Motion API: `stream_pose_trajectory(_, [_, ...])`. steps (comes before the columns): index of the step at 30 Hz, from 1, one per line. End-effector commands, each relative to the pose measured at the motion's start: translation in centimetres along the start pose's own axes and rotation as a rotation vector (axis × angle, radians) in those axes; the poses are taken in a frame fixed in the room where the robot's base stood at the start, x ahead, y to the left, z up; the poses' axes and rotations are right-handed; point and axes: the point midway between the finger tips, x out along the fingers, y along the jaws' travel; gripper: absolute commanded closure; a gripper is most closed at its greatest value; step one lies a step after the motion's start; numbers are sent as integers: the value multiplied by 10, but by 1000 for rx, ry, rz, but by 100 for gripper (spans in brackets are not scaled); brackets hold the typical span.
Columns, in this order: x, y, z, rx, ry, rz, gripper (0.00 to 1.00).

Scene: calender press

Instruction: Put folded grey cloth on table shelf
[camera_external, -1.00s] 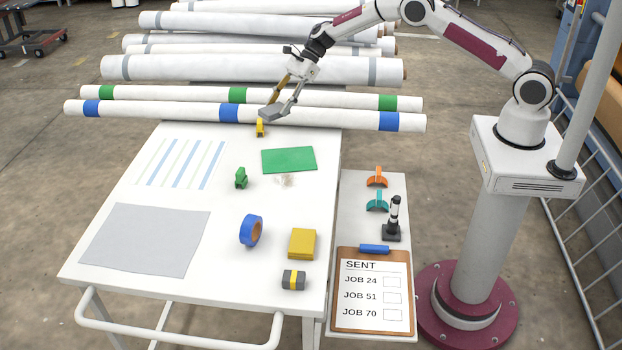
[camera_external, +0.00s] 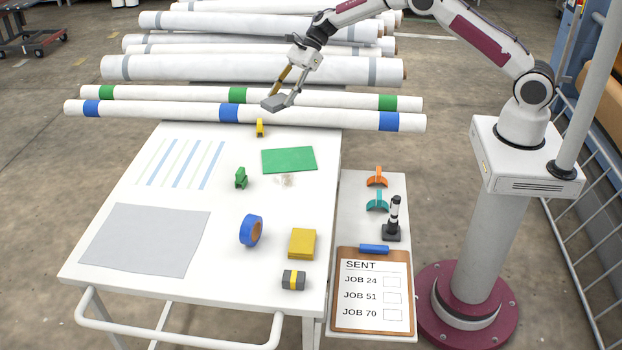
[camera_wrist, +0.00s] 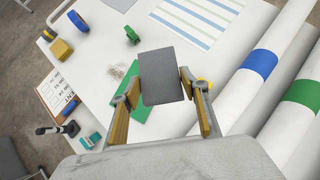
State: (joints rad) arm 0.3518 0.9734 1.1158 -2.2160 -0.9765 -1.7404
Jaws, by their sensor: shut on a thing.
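The folded grey cloth (camera_external: 272,103) is a small dark grey rectangle held in my gripper (camera_external: 281,98). It hangs above the far end of the table, near the striped rolls, clear of the tabletop. In the wrist view the cloth (camera_wrist: 163,76) lies between the two finger ends of my gripper (camera_wrist: 159,84), which is shut on it. A white side shelf (camera_external: 353,218) adjoins the table's right side. The white table (camera_external: 215,215) stands below and in front of my gripper.
The shelf carries orange and teal pieces, a black stamp (camera_external: 394,222) and a clipboard (camera_external: 373,290). On the table are a green card (camera_external: 289,160), a pale dusty patch (camera_external: 285,181), blue tape (camera_external: 250,231) and a yellow stack (camera_external: 302,244). White rolls (camera_external: 170,110) lie behind.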

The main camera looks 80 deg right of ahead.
Motion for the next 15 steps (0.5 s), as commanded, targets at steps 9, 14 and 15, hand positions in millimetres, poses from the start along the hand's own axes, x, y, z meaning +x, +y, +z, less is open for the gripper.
stream_pose_trajectory(9, [13,62,12,-81,7,83,77])
stream_pose_trajectory(14, [17,97,16,-127,9,128,77])
stream_pose_trajectory(15, [18,106,16,-138,10,140,77])
